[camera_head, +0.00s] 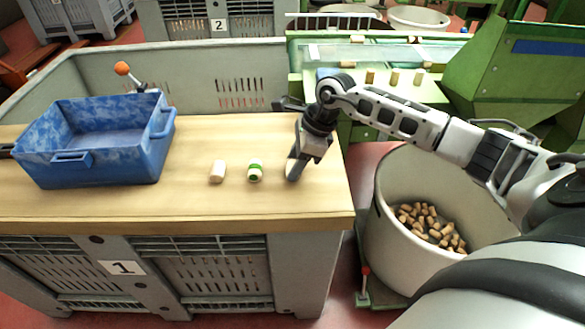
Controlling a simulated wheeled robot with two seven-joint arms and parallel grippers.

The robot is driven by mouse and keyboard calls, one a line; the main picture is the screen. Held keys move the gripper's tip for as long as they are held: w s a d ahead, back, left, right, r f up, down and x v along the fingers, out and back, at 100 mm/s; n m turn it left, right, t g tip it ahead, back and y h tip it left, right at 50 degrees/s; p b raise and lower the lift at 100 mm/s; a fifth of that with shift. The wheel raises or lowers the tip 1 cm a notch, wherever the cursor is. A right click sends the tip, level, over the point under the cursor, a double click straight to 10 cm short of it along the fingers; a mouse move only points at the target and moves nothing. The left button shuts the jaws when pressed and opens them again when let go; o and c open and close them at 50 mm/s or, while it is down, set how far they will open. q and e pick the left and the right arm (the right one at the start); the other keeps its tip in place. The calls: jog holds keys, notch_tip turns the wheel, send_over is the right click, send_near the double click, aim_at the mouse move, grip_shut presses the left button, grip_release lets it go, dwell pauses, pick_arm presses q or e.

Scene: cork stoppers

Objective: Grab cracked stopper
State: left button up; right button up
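One is a plain pale stopper (217,171). The other has a green band (255,173) and lies to its right. My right gripper (293,172) points down at the table, just right of the green-banded stopper and apart from it. A pale shape shows at its fingertips; I cannot tell whether it is a finger or a stopper, nor how far the fingers are apart. No crack can be made out on either stopper at this size.
A blue crate (100,165) stands on the table's left. A white bin (385,215) with several corks (430,225) is right of the table. Several stoppers stand on the green machine (455,55) behind. An orange knob (122,68) rises behind the crate. The table front is clear.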

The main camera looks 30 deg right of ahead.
jog(key=shift+r, duration=0.1)
jog(key=shift+r, duration=0.25)
notch_tip(320, 180, up, 2)
jog(key=shift+r+b, duration=0.1)
jog(key=shift+b, duration=0.3)
pick_arm(q)
jog(key=shift+d+f+n+h+b, duration=0.2)
jog(key=shift+f+b, duration=0.25)
jog(key=shift+b, duration=0.5)
jog(key=shift+d+f+n+h+b, duration=0.15)
jog(key=shift+f+b, duration=0.25)
jog(key=shift+b, duration=0.55)
pick_arm(e)
jog(key=s+d+r, duration=0.6)
jog(key=s+r, duration=0.4)
jog(key=s, duration=0.2)
jog(key=shift+s, duration=0.3)
pick_arm(q)
jog(key=shift+w+r, duration=0.15)
jog(key=shift+w, duration=0.05)
pick_arm(e)
jog(key=shift+d, duration=0.1)
